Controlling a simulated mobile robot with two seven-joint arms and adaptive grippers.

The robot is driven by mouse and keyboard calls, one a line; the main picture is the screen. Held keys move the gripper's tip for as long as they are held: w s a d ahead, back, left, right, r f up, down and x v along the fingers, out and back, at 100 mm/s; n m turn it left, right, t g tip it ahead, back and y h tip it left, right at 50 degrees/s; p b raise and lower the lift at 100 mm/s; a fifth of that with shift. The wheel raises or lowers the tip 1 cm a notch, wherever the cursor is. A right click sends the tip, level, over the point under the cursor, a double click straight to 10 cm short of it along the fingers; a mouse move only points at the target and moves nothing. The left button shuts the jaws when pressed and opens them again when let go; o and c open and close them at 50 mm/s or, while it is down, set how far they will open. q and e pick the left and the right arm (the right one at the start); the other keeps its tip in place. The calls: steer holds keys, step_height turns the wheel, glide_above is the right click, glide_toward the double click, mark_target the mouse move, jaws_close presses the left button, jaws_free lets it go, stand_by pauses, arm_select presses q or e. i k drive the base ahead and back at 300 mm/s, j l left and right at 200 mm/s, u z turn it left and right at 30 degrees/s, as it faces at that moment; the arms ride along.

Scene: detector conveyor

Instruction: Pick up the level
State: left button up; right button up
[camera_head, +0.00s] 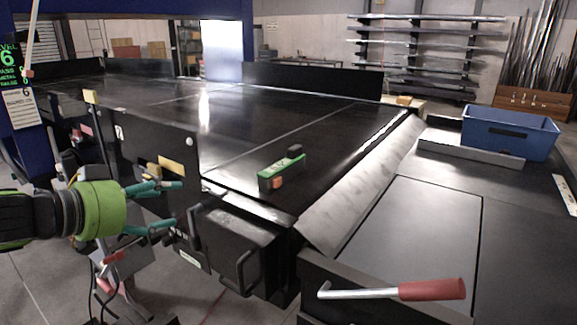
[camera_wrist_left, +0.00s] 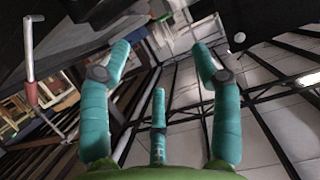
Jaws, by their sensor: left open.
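The level (camera_head: 282,170), a small green bar with black and orange parts, lies on the black conveyor belt near its front edge in the head view. My left gripper (camera_head: 172,205) has green-wrapped fingers spread apart and empty. It is to the left of the level and lower, beside the conveyor's side panel, well apart from it. In the left wrist view the gripper (camera_wrist_left: 160,62) shows three separated fingers with nothing between them. I cannot make out the level in that view. My right gripper is not in view.
A bar with a red handle (camera_head: 432,289) lies on the black table at front right. A blue bin (camera_head: 510,131) stands farther back. A black box with a handle (camera_head: 233,243) juts from the conveyor's near end. The belt (camera_head: 270,118) behind the level is mostly clear.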

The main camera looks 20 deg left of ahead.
mark_target(287, 168)
steer(key=i+l, duration=0.2)
steer(key=i, duration=0.2)
steer(key=i+l, duration=0.25)
steer(key=i, duration=0.2)
